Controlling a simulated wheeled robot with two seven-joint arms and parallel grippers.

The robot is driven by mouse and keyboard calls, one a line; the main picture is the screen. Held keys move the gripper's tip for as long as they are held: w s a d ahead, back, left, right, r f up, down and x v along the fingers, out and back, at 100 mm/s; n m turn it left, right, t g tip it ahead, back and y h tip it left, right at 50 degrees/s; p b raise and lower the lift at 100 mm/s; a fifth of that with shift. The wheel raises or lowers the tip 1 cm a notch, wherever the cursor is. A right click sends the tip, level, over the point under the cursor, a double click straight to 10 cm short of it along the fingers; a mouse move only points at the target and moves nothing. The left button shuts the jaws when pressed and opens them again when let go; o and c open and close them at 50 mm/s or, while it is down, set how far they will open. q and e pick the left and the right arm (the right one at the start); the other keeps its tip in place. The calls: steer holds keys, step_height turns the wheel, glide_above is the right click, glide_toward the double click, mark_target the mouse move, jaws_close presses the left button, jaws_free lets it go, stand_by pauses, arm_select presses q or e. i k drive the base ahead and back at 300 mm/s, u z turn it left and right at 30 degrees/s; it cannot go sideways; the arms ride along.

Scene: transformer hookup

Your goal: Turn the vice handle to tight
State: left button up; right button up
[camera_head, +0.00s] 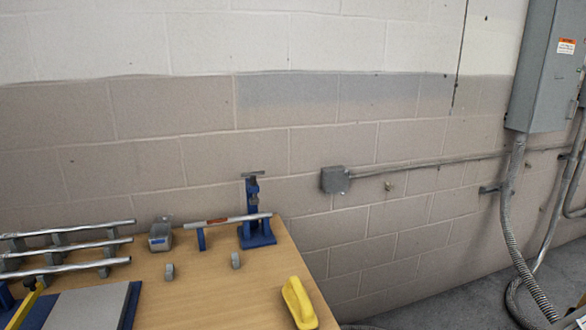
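The blue vice (257,232) stands upright at the back right corner of the wooden table. Its grey handle (253,174) is a short bar lying across the top of the screw, roughly level. A metal pipe (225,219) with a reddish mark runs sideways into the vice, and its left part rests on a small blue stand (201,239). How firmly the jaws press on the pipe is too small to tell. Neither of my grippers is in view, and nothing touches the handle.
Pipes on a rack (65,251) and a grey box (160,236) lie left of the vice. Two small grey fittings (169,271) and a yellow object (298,302) are on the table (212,300). A brick wall stands close behind, with a wall box (335,180) and conduit.

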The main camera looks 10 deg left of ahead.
mark_target(253, 175)
steer(key=z, duration=0.9)
steer(key=i, duration=0.85)
steer(key=u, duration=0.95)
